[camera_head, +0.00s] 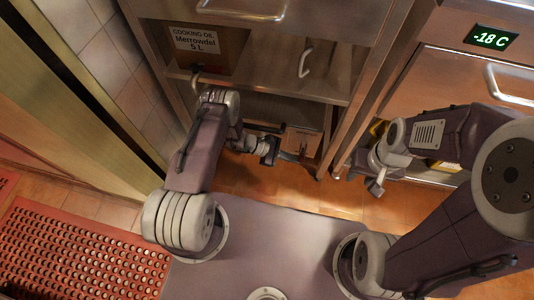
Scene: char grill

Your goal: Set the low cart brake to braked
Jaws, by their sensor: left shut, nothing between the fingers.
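My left gripper (287,156) is low in front of the open cabinet, shut and empty. Its tip is at a small brown panel (302,138) with a reddish edge, low under the shelf. I cannot tell whether they touch. I cannot make out the cart brake for certain; this panel may be part of it, and its setting is not readable. My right gripper (375,187) hangs above the tiled floor to the right of the cabinet post, away from the panel. Its fingers are too small and shaded to show whether they are open.
A steel cabinet shelf (320,88) holds a cooking oil box (208,50) and a handled metal container (305,62). A freezer (450,75) reading -18 C stands at right. Yellow items (447,167) show near my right arm. A red perforated mat (80,255) lies at lower left.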

